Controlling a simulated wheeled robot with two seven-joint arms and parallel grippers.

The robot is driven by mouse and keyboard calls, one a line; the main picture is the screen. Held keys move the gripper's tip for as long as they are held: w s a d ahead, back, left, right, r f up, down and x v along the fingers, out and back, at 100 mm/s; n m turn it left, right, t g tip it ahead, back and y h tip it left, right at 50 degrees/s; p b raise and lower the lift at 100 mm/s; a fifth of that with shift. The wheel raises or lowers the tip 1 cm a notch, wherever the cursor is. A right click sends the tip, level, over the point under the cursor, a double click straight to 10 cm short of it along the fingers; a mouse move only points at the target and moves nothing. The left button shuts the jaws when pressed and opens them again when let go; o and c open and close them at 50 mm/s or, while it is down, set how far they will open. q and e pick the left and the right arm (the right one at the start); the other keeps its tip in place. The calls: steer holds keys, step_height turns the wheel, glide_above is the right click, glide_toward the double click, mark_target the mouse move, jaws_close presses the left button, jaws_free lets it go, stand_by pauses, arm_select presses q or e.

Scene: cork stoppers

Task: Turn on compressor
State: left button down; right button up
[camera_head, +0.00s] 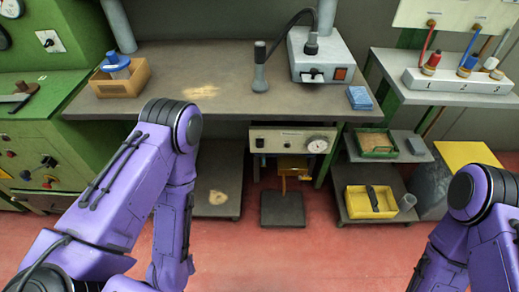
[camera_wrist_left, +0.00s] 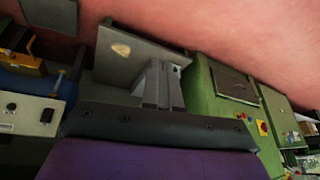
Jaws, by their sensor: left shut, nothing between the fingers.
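A beige panel (camera_head: 290,140) with a round gauge (camera_head: 317,144) and a dark switch (camera_head: 259,143) is mounted under the front of the workbench. A pale panel with dark knobs (camera_wrist_left: 28,112) shows at the left edge of the wrist view, and seems to be the same one. I cannot read which device is the compressor. My left gripper (camera_wrist_left: 164,88) is shut and empty, apart from that panel, with a grey shelf board behind it. The left gripper is hidden in the head view. My right gripper is out of view.
A low shelf holds a yellow tray (camera_head: 372,203). Green cabinets (camera_head: 45,150) flank the left side. Red floor (camera_head: 285,258) is clear in front.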

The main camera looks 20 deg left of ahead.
arm_select(q)
steer(key=w+f+m+t+b, duration=0.1)
steer(key=w+f+t+b, duration=0.2)
steer(key=w+f+b, duration=0.5)
steer(key=m+t+y+b, duration=0.25)
steer(key=t+b, duration=1.05)
steer(key=b, duration=0.8)
glide_toward(259, 144)
steer(key=b+x, duration=0.1)
steer(key=x, duration=0.1)
steer(key=b+x, duration=0.3)
steer(key=shift+w+a+f, duration=0.15)
steer(key=shift+w+f, duration=0.15)
steer(key=shift+w, duration=0.05)
steer(key=shift+w+a+r, duration=0.15)
steer(key=shift+w+r, duration=0.1)
steer(key=shift+w, duration=0.35)
steer(key=shift+r, duration=0.1)
